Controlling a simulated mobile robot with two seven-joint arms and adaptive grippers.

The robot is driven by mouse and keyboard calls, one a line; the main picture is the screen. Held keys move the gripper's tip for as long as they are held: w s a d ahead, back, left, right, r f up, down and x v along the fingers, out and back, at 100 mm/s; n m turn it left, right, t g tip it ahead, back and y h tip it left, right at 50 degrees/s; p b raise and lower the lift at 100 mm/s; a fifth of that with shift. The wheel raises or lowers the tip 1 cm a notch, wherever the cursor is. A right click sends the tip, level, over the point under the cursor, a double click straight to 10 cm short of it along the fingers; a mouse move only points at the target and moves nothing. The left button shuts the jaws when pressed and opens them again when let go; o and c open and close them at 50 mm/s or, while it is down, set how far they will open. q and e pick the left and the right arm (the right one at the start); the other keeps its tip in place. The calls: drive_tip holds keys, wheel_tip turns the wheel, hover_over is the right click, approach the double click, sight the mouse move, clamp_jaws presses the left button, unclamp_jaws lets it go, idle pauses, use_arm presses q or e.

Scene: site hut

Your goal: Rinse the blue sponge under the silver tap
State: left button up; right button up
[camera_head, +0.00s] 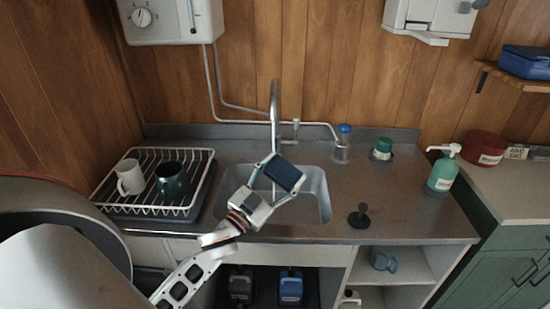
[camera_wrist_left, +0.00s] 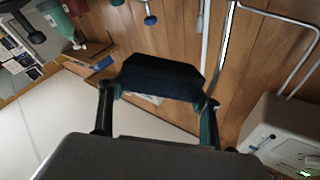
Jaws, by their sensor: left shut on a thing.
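The dark blue sponge (camera_head: 286,173) is held between the fingers of my left gripper (camera_head: 279,177), above the sink basin (camera_head: 318,190). The sponge also shows across the fingers in the left wrist view (camera_wrist_left: 160,77). The silver tap (camera_head: 275,100) rises behind the sink. In the head view its lower part runs down behind the sponge and gripper. I cannot tell whether the spout is right over the sponge, or whether water runs. My right gripper is in neither view.
Left of the sink stands a dish rack (camera_head: 148,208) with a white mug (camera_head: 130,177) and a dark green mug (camera_head: 172,180). Right of it are a black plunger-like thing (camera_head: 359,216), a blue-topped jar (camera_head: 342,147) and a green pump bottle (camera_head: 442,172). The right counter front is mostly clear.

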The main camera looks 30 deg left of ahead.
use_arm(q)
drive_tip(key=shift+a+f, duration=0.25)
drive_tip(key=shift+f, duration=0.25)
drive_tip(key=shift+s+d+r+p, duration=0.25)
drive_tip(key=shift+d+r+p, duration=0.25)
drive_tip(key=shift+p, duration=0.3)
drive_tip(key=shift+s+d+r, duration=0.6)
drive_tip(key=shift+d+r, duration=0.1)
drive_tip(key=shift+r, duration=0.15)
drive_tip(key=shift+s+d+r, duration=0.6)
drive_tip(key=shift+d+r, duration=0.1)
drive_tip(key=shift+r, duration=0.15)
